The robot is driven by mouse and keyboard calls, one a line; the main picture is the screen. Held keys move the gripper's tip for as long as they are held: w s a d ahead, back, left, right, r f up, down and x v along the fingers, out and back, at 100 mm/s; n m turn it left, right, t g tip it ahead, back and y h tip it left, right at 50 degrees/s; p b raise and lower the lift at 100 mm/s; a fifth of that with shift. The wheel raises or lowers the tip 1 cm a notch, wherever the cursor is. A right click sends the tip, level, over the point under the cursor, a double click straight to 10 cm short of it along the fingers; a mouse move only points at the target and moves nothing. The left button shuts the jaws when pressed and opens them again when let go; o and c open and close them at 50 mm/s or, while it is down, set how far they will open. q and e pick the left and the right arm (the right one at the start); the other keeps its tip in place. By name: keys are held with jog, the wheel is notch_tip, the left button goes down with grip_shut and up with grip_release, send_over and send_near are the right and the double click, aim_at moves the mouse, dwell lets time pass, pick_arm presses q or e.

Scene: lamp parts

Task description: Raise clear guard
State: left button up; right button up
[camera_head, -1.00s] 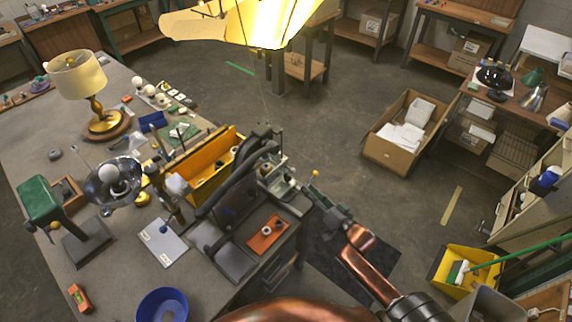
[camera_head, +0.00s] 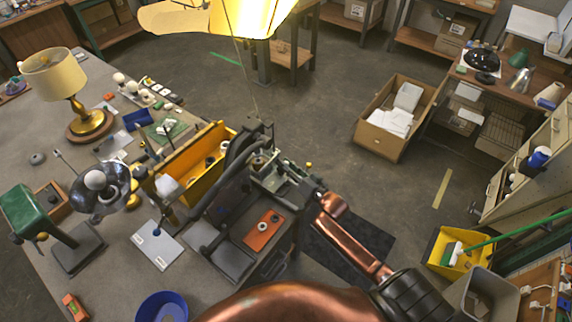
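A small grey bench machine (camera_head: 262,168) stands at the right edge of the workbench, with a dark curved arm or hose over its left side. I cannot clearly make out a clear guard on it; any see-through panel is too small or faint to tell. A small yellow knob (camera_head: 308,165) stands up at the machine's right side. My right gripper (camera_head: 300,184) is at the machine's right side, below the knob. Its fingers blend into the dark metal, so I cannot tell contact or opening. My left gripper is not in view.
A yellow bin (camera_head: 190,170) stands left of the machine. An orange plate (camera_head: 264,231) lies in front of it, and a blue bowl (camera_head: 162,306) is at the front edge. A lit lamp shade (camera_head: 245,15) hangs above. A cardboard box (camera_head: 380,146) is on the floor to the right.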

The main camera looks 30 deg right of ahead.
jog(key=shift+c, duration=0.6)
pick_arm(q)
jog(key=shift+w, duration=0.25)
pick_arm(e)
grip_shut()
